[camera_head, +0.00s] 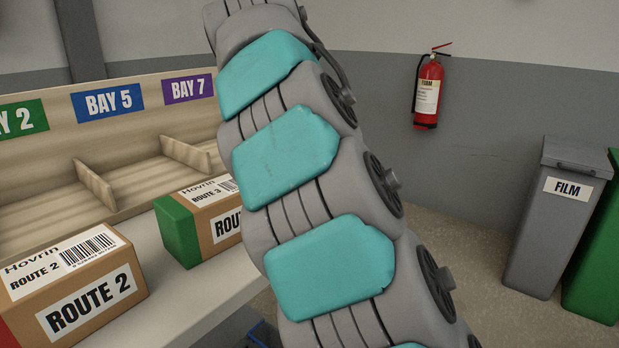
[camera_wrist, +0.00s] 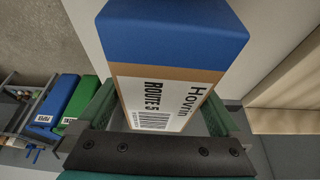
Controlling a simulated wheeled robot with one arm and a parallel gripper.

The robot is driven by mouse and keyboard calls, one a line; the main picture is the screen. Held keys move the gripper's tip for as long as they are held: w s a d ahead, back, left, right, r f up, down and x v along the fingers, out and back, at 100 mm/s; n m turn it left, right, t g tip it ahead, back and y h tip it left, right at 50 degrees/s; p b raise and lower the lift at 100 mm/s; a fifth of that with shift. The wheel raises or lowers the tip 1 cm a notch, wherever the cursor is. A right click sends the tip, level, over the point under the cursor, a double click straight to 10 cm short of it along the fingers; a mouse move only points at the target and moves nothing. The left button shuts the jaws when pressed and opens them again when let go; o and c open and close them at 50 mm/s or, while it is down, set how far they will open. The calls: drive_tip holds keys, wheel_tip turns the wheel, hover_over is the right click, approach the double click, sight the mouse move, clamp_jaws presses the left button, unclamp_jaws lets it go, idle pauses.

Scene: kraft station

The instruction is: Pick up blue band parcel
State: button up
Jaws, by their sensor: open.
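The blue band parcel (camera_wrist: 170,85) fills the middle of the wrist view. It is a brown box with a broad blue end and a white label reading Hovrin, ROUTE 5, with a barcode. My gripper (camera_wrist: 160,112) is open, with a green finger on each side of the parcel's near part. I cannot tell whether either finger touches it. In the head view neither the blue band parcel nor my gripper can be made out; my arm covers the middle.
A ROUTE 2 parcel (camera_head: 75,285) and a green-banded ROUTE 3 parcel (camera_head: 181,231) stand on the pale bench (camera_head: 150,310). Behind them is a wooden rack (camera_head: 130,122) with bay signs. A grey FILM bin (camera_head: 556,225) and a fire extinguisher (camera_head: 428,92) are at right.

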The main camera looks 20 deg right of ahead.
drive_tip(key=c, duration=1.5)
